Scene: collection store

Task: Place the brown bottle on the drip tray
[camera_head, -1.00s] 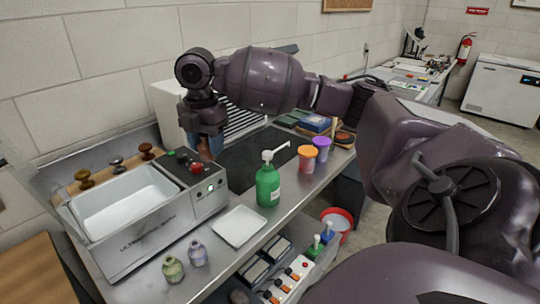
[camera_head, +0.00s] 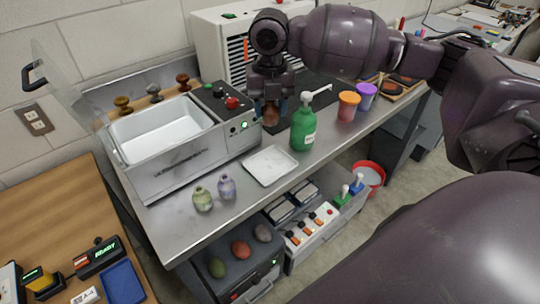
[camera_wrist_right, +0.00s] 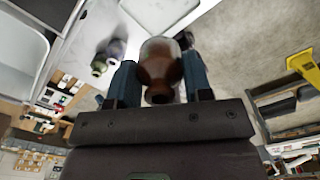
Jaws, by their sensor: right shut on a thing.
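The brown bottle (camera_head: 271,116) is between the fingers of my right gripper (camera_head: 271,102), behind the green pump bottle and right of the bath's control panel. In the right wrist view the brown bottle (camera_wrist_right: 160,65) sits between the two blue-grey fingers of the gripper (camera_wrist_right: 161,84), which is shut on it. I cannot tell whether its base touches the dark mat. The drip tray (camera_head: 270,167), a white square dish, lies empty on the steel counter, nearer than the bottle. My left gripper is not in view.
The green pump bottle (camera_head: 303,128) stands just behind and right of the tray. The ultrasonic bath (camera_head: 185,165) is left of it. Two small bottles, green (camera_head: 202,199) and purple (camera_head: 226,187), stand front left. Orange (camera_head: 348,106) and purple (camera_head: 366,96) cups are to the right.

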